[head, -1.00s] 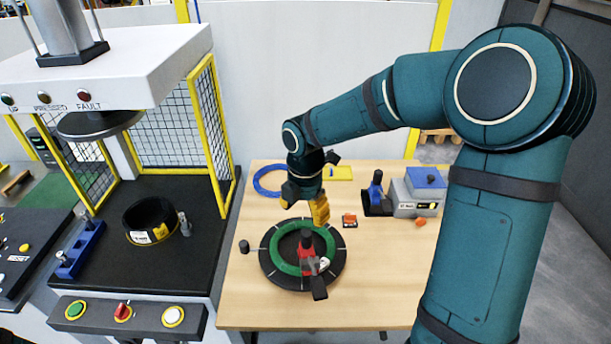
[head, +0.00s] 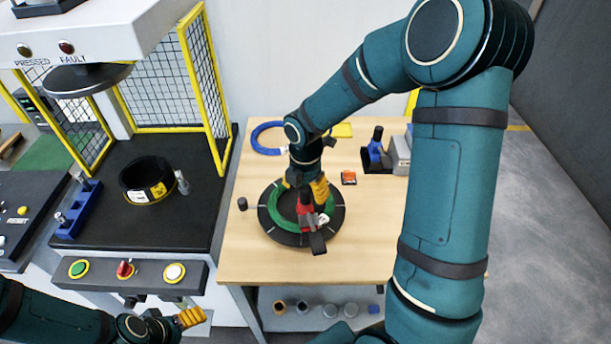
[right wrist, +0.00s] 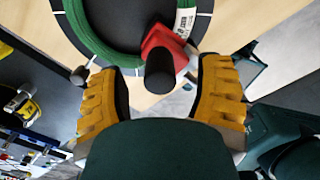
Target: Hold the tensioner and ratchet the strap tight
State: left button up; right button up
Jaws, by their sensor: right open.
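The red tensioner (head: 304,213) with a black lever (head: 317,243) sits on the front part of the green coil (head: 277,212). The coil lies on a black round turntable (head: 274,232). My right gripper (head: 306,191) is open just above and behind the tensioner, pointing down. In the right wrist view its yellow fingers stand apart, with the red tensioner (right wrist: 160,40) and a black upright knob (right wrist: 160,70) seen between them. Contact cannot be told. My left gripper (head: 190,317) is low at the bottom left, near the press front; its opening is unclear. The strap cannot be made out clearly.
The press bed (head: 205,222) at left holds a black ring (head: 148,180). Several cylinders stand on a shelf below.

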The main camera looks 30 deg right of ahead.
aim_at(306, 198)
pick_arm(q)
jog(key=shift+f, duration=0.15)
pick_arm(e)
jog(key=shift+f, duration=1.3)
grip_shut()
jog(key=c, duration=0.8)
grip_release()
grip_shut()
pick_arm(q)
jog(key=shift+f, duration=0.1)
pick_arm(e)
jog(key=shift+s+f, duration=0.15)
jog(key=shift+f, duration=0.1)
